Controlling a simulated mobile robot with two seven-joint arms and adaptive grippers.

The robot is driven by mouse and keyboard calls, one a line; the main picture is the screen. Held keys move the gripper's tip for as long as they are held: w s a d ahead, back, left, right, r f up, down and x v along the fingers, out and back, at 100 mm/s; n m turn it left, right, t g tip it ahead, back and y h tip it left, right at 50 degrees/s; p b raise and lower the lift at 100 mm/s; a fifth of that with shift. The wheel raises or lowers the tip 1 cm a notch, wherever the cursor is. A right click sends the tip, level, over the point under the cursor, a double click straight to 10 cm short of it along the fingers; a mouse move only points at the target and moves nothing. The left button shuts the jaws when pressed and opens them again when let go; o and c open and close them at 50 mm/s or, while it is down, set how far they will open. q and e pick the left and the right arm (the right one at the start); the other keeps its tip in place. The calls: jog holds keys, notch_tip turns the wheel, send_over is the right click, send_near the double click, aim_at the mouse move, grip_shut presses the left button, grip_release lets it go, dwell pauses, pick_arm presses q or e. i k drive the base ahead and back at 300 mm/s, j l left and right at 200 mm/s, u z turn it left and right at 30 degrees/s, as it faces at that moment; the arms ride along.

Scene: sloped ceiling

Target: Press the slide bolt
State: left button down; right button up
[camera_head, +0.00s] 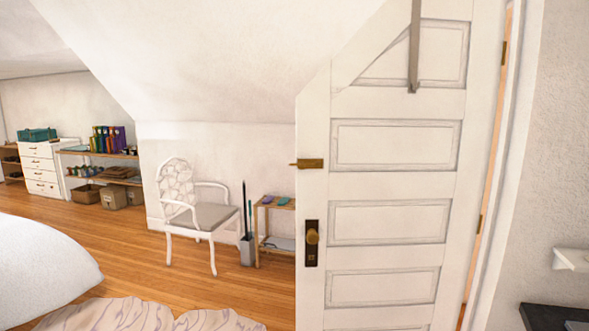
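A brass slide bolt (308,163) sits at the left edge of the white panelled door (396,185), above the knob. Its thin end sticks out a little past the door's edge on the left. A brass knob (312,236) on a dark plate is below it. The door stands open into the room, its hinges on the right. Neither of my grippers is in view.
A white armchair (208,215), a grey bin (247,250) and a small wooden shelf (274,203) stand left of the door. A dark surface (550,317) is at lower right. Wooden floor (110,235) is open at left.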

aim_at(302, 167)
jog(key=i+j+z, duration=0.35)
jog(key=i, duration=0.35)
jog(key=i+j+z, duration=0.35)
jog(key=i+j, duration=0.3)
jog(key=i+j+z, duration=0.3)
jog(key=i+j, duration=0.25)
jog(key=j, duration=0.35)
